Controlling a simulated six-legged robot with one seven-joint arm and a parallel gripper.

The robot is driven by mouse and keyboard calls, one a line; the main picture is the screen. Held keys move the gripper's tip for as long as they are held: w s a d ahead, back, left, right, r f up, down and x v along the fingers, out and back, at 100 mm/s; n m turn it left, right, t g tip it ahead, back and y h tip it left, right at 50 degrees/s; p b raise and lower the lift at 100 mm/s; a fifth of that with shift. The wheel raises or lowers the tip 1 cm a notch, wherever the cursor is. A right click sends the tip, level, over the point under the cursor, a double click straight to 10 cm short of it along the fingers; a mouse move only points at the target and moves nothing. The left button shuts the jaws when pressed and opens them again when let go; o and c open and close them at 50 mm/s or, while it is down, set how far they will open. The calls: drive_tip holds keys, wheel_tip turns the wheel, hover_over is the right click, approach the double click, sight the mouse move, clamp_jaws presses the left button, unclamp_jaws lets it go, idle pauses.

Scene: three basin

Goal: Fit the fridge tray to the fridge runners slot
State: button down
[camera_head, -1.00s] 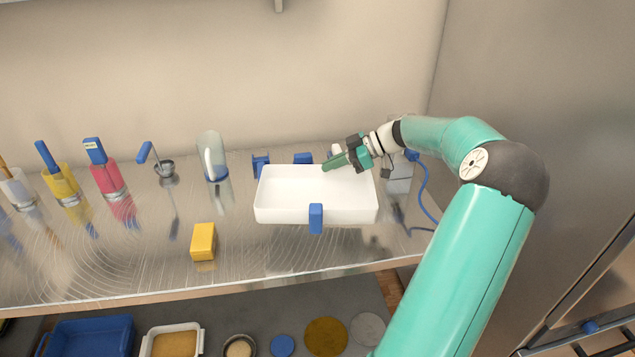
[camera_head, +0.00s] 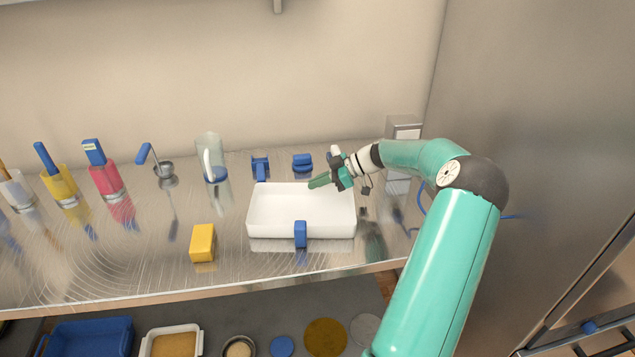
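The fridge tray (camera_head: 273,225) is a white, open rectangular tray with a blue clip-like handle (camera_head: 300,234) on its front wall. It is at the middle of the steel counter, level, with a reflection below it; I cannot tell whether it touches the counter. My gripper (camera_head: 321,181) is at the tray's back rim, right of the middle, with its green fingers pointing left. The view does not show whether the fingers are apart or closed on the rim. The fridge runners slot cannot be made out in this view.
A yellow block (camera_head: 202,242) lies left of the tray. Two blue pieces (camera_head: 302,162) (camera_head: 260,167) and a clear jug (camera_head: 212,160) stand behind it. A grey box (camera_head: 403,130) stands at the back right. A tall steel surface (camera_head: 560,120) bounds the right side. A lower shelf holds a blue bin (camera_head: 88,338).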

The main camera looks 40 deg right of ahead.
drive_tip(key=c, duration=1.7)
unclamp_jaws()
drive_tip(key=shift+f, duration=0.1)
drive_tip(key=shift+f, duration=0.1)
drive_tip(key=v, duration=1.4)
drive_tip(key=w+a+r+m+g+h, duration=0.1)
drive_tip(key=w+a+r+g, duration=0.1)
drive_tip(key=a, duration=0.8)
drive_tip(key=w+a+r+m+g+h, duration=0.1)
drive_tip(key=w+a+r+g+h, duration=0.15)
drive_tip(key=a, duration=0.65)
drive_tip(key=w+a+r+m+g+h, duration=0.1)
drive_tip(key=w+a+g, duration=0.1)
drive_tip(key=a, duration=0.8)
drive_tip(key=s+a+r+m+t+h, duration=0.1)
drive_tip(key=s+a+m, duration=0.1)
drive_tip(key=s+a, duration=0.4)
drive_tip(key=s+a+r+m+t+h, duration=0.1)
drive_tip(key=s+a+m, duration=0.1)
drive_tip(key=s+a, duration=0.5)
drive_tip(key=s+a+r+m+t+h, duration=0.1)
drive_tip(key=s+a+h, duration=0.1)
drive_tip(key=s+a, duration=0.4)
drive_tip(key=shift+s+a+r+m, duration=0.1)
drive_tip(key=shift+s+a+m, duration=0.25)
drive_tip(key=shift+a, duration=0.3)
